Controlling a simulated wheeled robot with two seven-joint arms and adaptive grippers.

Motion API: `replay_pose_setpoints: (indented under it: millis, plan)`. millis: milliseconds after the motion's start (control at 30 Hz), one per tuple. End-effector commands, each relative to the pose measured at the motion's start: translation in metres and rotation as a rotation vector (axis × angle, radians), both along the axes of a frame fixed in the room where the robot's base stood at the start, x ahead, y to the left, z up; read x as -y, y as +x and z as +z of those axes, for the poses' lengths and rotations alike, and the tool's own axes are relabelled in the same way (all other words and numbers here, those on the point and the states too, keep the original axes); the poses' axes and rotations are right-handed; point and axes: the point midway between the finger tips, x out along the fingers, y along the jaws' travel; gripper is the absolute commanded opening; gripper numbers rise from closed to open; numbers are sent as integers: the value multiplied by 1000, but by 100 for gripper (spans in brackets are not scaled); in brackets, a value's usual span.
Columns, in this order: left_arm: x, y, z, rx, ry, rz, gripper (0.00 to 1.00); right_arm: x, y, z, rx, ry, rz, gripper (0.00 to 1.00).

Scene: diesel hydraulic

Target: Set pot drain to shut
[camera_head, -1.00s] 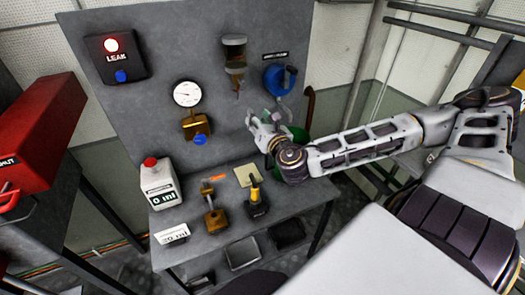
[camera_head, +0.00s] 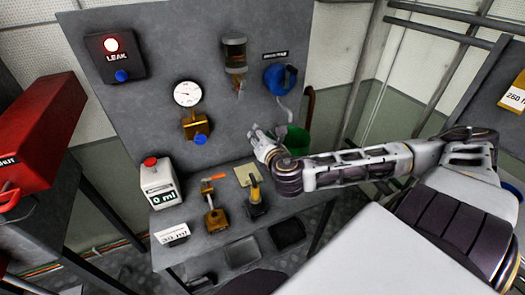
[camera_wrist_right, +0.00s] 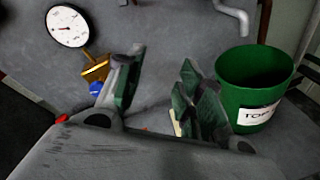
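A glass-bodied pot (camera_head: 236,54) hangs on the grey panel, with a small brass drain fitting (camera_head: 239,83) under it. The drain's handle position is too small to read. My right gripper (camera_head: 267,131) is below and slightly right of the drain, apart from it, in front of the panel. In the right wrist view, its fingers (camera_wrist_right: 158,88) are spread with nothing held between them. The pot and drain do not show clearly in that view. My left gripper is not in view.
A dial gauge (camera_head: 187,94) with a brass valve (camera_head: 196,125) is left. The bench holds a white can (camera_head: 160,184) and brass pumps (camera_head: 215,217).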

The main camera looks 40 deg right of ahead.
Motion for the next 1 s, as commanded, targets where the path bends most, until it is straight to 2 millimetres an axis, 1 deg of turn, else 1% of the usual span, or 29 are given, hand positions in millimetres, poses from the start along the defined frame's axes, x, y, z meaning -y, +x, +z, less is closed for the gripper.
replay_pose_setpoints:
  millis: [600, 800, 1000]
  plan:
    - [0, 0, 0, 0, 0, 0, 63, -6, -14, -35, -24, 241, -100, 38]
    - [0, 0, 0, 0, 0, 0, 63, -7, -17, -42, -29, 290, -123, 38]
    - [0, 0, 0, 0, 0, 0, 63, -8, -18, -45, -32, 304, -130, 38]
